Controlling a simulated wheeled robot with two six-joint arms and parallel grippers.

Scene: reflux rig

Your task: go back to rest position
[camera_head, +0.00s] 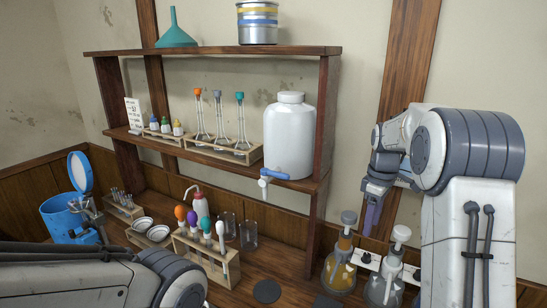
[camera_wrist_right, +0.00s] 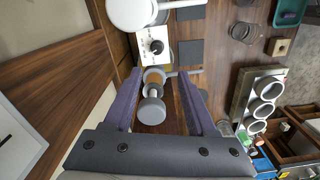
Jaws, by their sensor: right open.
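My right arm is raised at the right of the head view, bent at a large white and grey joint. Its right gripper (camera_head: 372,212) hangs down with purple fingers, above the bench and near the two flasks. In the right wrist view the right gripper (camera_wrist_right: 160,82) is open, its two purple fingers spread wide apart. A grey and white stoppered piece (camera_wrist_right: 152,110) shows between the fingers from above, and I cannot tell how far below them it is. My left arm's grey and white links cross the lower left of the head view; the left gripper is out of view.
An amber flask (camera_head: 339,274) and a clear flask (camera_head: 385,288) stand below the right gripper, by a white knobbed box (camera_head: 367,260). A wooden shelf (camera_head: 220,172) holds a white jug (camera_head: 290,137) and a tube rack. A dropper rack (camera_head: 206,262) and blue canister (camera_head: 66,218) stand left.

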